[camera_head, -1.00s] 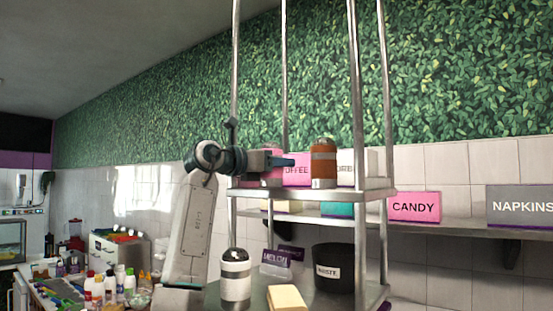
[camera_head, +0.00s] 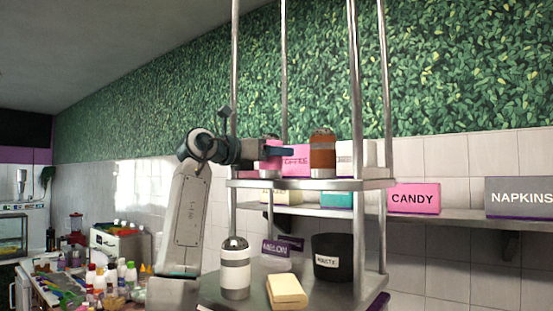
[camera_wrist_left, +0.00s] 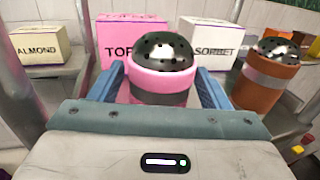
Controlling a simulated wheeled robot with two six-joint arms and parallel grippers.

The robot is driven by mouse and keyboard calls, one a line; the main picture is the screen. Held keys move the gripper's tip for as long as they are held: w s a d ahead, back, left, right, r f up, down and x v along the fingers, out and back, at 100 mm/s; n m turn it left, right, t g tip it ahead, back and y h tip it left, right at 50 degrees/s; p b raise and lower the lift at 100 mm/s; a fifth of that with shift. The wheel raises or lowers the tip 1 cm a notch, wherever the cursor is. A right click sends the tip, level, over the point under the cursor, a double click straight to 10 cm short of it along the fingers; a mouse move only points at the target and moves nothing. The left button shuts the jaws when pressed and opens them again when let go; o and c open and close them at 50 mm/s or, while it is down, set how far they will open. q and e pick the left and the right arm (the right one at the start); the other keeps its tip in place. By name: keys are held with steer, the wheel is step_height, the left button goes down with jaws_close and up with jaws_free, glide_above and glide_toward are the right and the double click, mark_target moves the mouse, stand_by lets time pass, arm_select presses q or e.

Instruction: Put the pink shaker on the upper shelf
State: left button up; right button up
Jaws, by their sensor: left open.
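The pink shaker (camera_wrist_left: 163,70), with a dark domed perforated lid and a grey band, is upright between the blue fingers of my left gripper (camera_wrist_left: 158,82) in the left wrist view. The fingers are open on either side of it; its base is hidden by the gripper. In the head view the pink shaker (camera_head: 270,148) is partly hidden behind my left gripper (camera_head: 280,153), at the level of the upper shelf (camera_head: 345,185), left of a brown shaker (camera_head: 322,155). My right gripper is not in view.
Metal posts (camera_head: 356,90) frame the rack. Below are a white shaker (camera_head: 235,270), a cream block (camera_head: 286,291) and a black waste bin (camera_head: 332,257).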

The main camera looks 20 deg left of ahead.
arm_select(q)
steer(key=b+v, duration=0.4)
steer(key=v, duration=0.6)
steer(key=shift+s+a+b, duration=0.2)
steer(key=shift+s+b, duration=0.05)
steer(key=shift+b, duration=0.1)
